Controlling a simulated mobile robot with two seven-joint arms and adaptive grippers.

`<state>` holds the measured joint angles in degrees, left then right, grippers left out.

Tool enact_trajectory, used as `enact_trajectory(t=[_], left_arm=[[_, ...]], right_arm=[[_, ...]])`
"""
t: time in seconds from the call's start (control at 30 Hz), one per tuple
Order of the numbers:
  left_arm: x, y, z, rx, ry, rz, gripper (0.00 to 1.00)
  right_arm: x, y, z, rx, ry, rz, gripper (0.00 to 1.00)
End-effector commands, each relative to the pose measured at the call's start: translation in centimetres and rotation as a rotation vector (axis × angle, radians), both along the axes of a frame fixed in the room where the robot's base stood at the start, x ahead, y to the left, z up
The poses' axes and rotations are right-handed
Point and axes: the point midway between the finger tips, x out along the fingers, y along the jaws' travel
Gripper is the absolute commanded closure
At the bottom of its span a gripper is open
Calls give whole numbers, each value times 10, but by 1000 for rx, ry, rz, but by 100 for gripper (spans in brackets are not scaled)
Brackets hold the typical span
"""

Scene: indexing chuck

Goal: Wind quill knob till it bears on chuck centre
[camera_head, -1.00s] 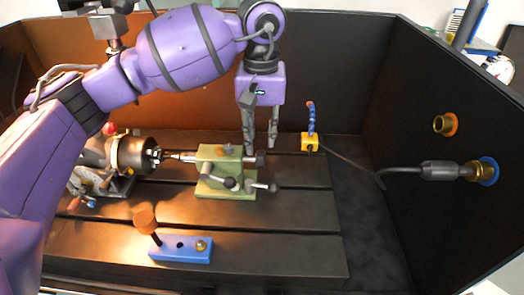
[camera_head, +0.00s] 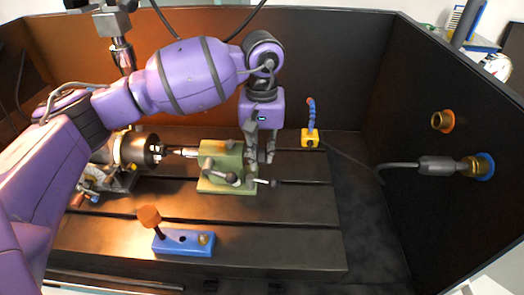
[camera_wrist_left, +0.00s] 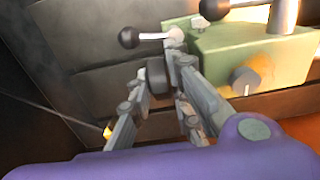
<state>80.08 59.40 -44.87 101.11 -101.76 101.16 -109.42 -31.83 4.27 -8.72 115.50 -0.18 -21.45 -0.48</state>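The green tailstock (camera_head: 213,178) stands on the slotted bed, its quill (camera_head: 183,151) pointing left at the chuck (camera_head: 140,148). The quill tip is close to the chuck's front; I cannot tell whether they touch. The dark quill knob (camera_wrist_left: 157,76), at the tailstock's right end, shows in the left wrist view between the fingers of my left gripper (camera_wrist_left: 162,72). In the head view the left gripper (camera_head: 261,152) points down and hides most of the knob. The fingers lie close on both sides of it; whether they press on it is unclear. My right gripper is not visible.
Ball-ended levers (camera_head: 268,182) stick out at the tailstock's front right, close to my fingers. A yellow block with a blue hose (camera_head: 310,138) stands behind right. A blue block with an orange-topped peg (camera_head: 183,243) lies in front. The right bed is clear.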

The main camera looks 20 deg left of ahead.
Motion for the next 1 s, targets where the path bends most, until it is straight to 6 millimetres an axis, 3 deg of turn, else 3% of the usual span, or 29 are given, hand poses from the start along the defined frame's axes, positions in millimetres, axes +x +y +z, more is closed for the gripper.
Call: enact_trajectory(t=[0.37,0.8,1.0], left_arm=[[2,-1,-1,-25,76,3,100],[5,0,-4,-112,381,3,100],[6,0,-1,-144,494,2,100]], right_arm=[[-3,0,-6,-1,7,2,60],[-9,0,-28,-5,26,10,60],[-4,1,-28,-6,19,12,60]])
